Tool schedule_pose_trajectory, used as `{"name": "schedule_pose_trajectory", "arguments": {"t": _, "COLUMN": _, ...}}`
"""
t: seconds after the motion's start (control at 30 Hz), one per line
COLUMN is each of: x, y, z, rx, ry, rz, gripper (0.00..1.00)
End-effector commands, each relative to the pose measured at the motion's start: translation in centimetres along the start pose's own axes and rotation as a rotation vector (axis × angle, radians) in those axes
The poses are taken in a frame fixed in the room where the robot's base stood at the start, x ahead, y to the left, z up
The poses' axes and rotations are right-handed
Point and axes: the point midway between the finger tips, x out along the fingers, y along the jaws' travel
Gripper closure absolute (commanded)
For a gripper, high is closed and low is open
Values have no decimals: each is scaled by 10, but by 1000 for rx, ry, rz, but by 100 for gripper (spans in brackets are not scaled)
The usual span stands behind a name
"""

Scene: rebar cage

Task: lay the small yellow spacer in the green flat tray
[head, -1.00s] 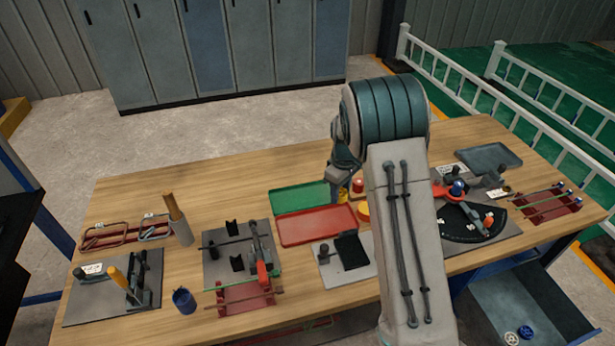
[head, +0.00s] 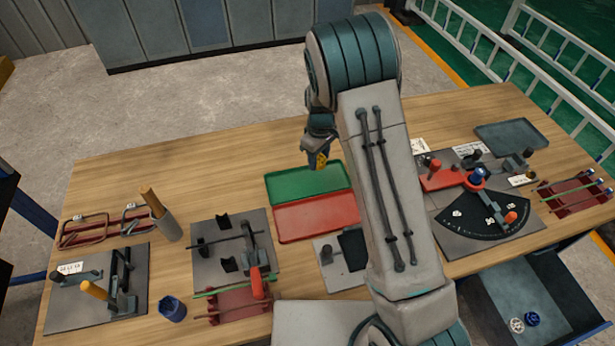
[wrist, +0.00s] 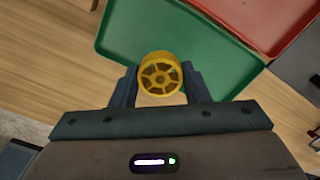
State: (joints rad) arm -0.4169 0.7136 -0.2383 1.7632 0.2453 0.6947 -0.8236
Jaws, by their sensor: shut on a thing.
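The small yellow spacer (wrist: 160,76) is a round, spoked wheel shape. My gripper (wrist: 160,84) is shut on it, with one dark finger on each side. In the head view the spacer (head: 321,160) shows as a small yellow patch at the tip of my gripper (head: 319,158), near the far edge of the green flat tray (head: 295,187). In the wrist view the green tray (wrist: 125,38) lies below and beyond the spacer, and its visible floor is empty. The spacer appears held above the tray's level; its exact height is hard to tell.
A red tray (head: 315,217) adjoins the green one on its near side. A grey plate with a black block (head: 350,248) lies nearer. Fixtures with rods (head: 235,245) stand to the left, and a dial fixture (head: 485,220) to the right. The tabletop left of the green tray is clear.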

Motion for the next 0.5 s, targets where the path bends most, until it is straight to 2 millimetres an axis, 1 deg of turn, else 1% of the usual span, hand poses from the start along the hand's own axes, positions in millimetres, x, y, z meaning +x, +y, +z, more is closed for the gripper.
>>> {"name": "schedule_pose_trajectory", "arguments": {"t": 0.03, "x": 8, "y": -11, "z": -3, "rx": -4, "ry": -2, "rz": 0, "gripper": 80}}
{"name": "schedule_pose_trajectory", "arguments": {"t": 0.1, "x": 15, "y": -22, "z": -7, "rx": -1, "ry": -2, "rz": 0, "gripper": 80}}
{"name": "schedule_pose_trajectory", "arguments": {"t": 0.2, "x": 21, "y": -32, "z": -11, "rx": -1, "ry": -1, "rz": 1, "gripper": 80}}
{"name": "schedule_pose_trajectory", "arguments": {"t": 0.37, "x": 28, "y": -38, "z": -12, "rx": 1, "ry": 0, "rz": 1, "gripper": 80}}
{"name": "schedule_pose_trajectory", "arguments": {"t": 0.5, "x": 49, "y": -37, "z": -12, "rx": 2, "ry": -2, "rz": 1, "gripper": 80}}
